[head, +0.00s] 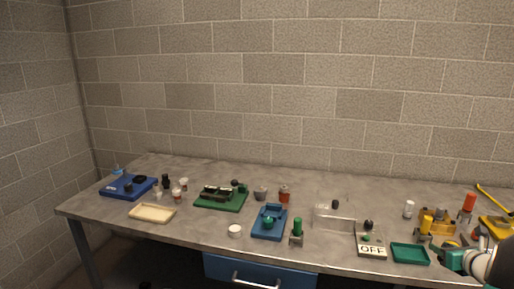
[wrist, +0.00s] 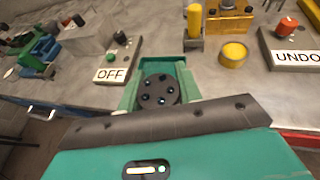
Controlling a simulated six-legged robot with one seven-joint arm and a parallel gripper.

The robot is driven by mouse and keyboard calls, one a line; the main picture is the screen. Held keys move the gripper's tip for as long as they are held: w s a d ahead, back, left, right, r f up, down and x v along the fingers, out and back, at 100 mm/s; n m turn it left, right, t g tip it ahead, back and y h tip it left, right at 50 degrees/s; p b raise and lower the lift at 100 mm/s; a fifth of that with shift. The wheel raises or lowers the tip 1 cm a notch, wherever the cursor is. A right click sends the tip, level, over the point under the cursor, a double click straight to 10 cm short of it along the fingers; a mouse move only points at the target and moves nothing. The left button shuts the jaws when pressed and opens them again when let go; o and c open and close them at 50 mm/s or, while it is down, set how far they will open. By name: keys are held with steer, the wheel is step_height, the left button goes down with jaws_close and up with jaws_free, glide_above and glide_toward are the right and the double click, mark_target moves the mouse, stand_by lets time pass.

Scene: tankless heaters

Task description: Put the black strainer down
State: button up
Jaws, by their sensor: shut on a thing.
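The black strainer (wrist: 158,91) is a round black disc with several small holes. In the wrist view it sits between the teal fingers of my gripper (wrist: 160,86), which is shut on it. A green tray (wrist: 180,69) lies just beyond the strainer, which overlaps it in the picture; I cannot tell how high the strainer is above it. In the head view my gripper (head: 449,259) is just right of the green tray (head: 410,246), at the table's front right. The strainer cannot be made out there.
An "OFF" block (head: 371,247) stands left of the tray. Beyond the tray are a yellow cylinder (wrist: 195,20) and a round yellow cap (wrist: 233,54). An "UNDO" block (wrist: 290,50) is to the right. The table's front edge is close to the tray.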

steer(key=a+f+n+g+y, duration=0.2)
steer(key=a+f+n+y, duration=0.1)
steer(key=a, duration=1.1)
steer(key=a+f+n+g+y, duration=0.1)
steer(key=a+f+n+y, duration=0.3)
steer(key=a+f, duration=0.4)
steer(key=s+a+f+n+g+y, duration=0.1)
steer(key=a+f+n+y, duration=0.3)
steer(key=a, duration=1.7)
steer(key=shift+a+f+g+y, duration=0.35)
steer(key=shift+f+g+y, duration=0.05)
steer(key=shift+f+g, duration=0.45)
steer(key=shift+a, duration=0.1)
